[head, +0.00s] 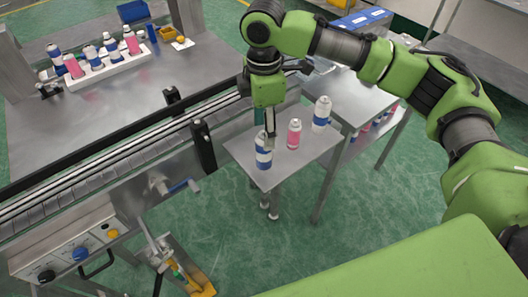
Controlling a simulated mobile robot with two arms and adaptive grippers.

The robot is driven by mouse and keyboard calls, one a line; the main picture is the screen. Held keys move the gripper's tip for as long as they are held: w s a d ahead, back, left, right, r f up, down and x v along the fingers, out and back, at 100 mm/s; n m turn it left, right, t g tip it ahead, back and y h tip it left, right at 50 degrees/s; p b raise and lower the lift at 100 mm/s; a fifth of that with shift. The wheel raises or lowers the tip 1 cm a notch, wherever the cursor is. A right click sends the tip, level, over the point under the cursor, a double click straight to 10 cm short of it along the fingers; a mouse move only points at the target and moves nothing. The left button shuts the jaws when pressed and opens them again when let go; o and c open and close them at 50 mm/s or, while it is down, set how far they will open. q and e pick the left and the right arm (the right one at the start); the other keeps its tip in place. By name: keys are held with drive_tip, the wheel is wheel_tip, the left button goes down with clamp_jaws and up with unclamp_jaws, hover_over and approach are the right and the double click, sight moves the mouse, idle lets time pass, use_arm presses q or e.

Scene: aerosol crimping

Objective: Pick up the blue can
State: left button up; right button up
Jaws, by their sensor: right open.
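A blue and white can (263,158) stands upright near the left side of a small metal table (311,152). My right gripper (269,138) points down at the top of the nearest blue can. Its fingers overlap the can's upper part in the picture. It is open; whether it touches the can cannot be told. My left gripper is not in view.
A conveyor (130,150) with dark rails runs along the left of the small table. A white tray (110,71) holding several blue and pink cans sits on the large metal table (120,112) behind it. A side table (350,98) stands close on the right.

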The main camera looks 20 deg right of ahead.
sight(263, 152)
wheel_tip(263, 152, down, 3)
drive_tip(key=shift+f, duration=0.2)
drive_tip(key=shift+s+f+p, duration=0.1)
drive_tip(key=shift+f+p, duration=0.4)
drive_tip(key=shift+f, duration=0.1)
wheel_tip(263, 152, down, 4)
drive_tip(key=shift+a+r+p, duration=0.1)
drive_tip(key=shift+r+p, duration=0.1)
drive_tip(key=shift+p, duration=0.3)
drive_tip(key=shift+f, duration=0.3)
drive_tip(key=c, duration=1.2)
